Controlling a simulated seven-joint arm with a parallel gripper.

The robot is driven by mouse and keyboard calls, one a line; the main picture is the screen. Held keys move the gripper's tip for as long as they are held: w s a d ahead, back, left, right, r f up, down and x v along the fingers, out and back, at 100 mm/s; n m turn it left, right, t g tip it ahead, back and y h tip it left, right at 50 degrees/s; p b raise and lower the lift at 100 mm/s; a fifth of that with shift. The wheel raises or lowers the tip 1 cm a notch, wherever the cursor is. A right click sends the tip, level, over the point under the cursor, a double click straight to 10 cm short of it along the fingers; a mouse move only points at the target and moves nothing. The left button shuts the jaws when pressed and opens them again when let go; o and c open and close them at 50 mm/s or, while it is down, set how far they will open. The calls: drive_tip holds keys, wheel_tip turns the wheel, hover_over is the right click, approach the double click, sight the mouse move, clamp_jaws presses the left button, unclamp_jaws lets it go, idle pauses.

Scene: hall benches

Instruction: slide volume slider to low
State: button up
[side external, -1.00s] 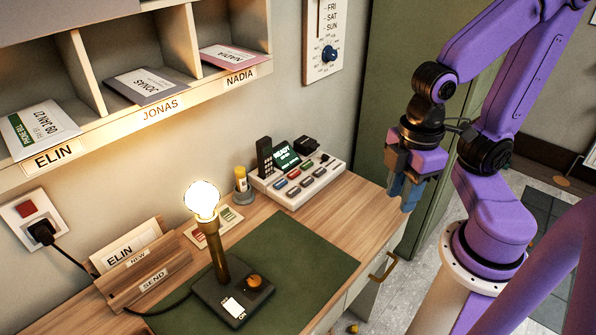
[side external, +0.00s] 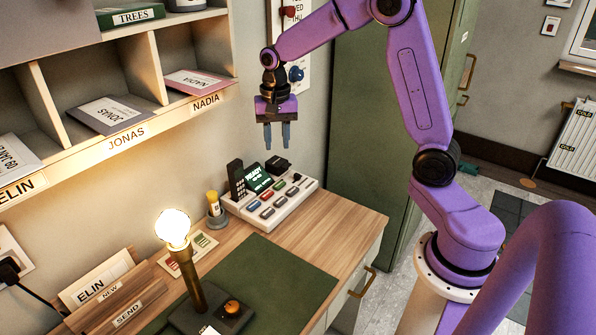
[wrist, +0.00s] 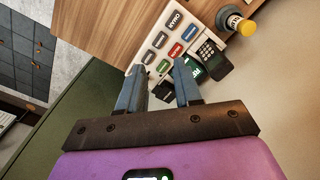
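The desk phone console (side external: 283,207) is off-white, with a black handset (side external: 237,179), a lit green screen reading READY (side external: 258,177) and rows of coloured buttons. A small dark knob (side external: 297,177) near its right end may be the volume slider; I cannot read a label. My gripper (side external: 277,146) hangs above and behind the console, fingers down, open and empty, touching nothing. In the wrist view my open fingers (wrist: 160,83) point towards the console (wrist: 190,35), and its right end lies near the gap between them. The fingers cover part of the console there.
A yellow-topped glue stick (side external: 213,203) is beside the console. Mail shelves (side external: 150,118) overhang at left. A wall dial (side external: 296,74) is behind my gripper.

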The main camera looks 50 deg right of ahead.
drive_tip(key=w+d+f+m, duration=0.2)
drive_tip(key=w+d+m, duration=0.2)
drive_tip(key=d, duration=0.3)
drive_tip(key=m, duration=0.5)
hover_over(298, 174)
wheel_tip(298, 174, down, 2)
wheel_tip(298, 174, down, 17)
drive_tip(key=shift+d+f, duration=0.1)
drive_tip(key=shift+f, duration=0.05)
drive_tip(key=shift+c, duration=0.3)
clamp_jaws()
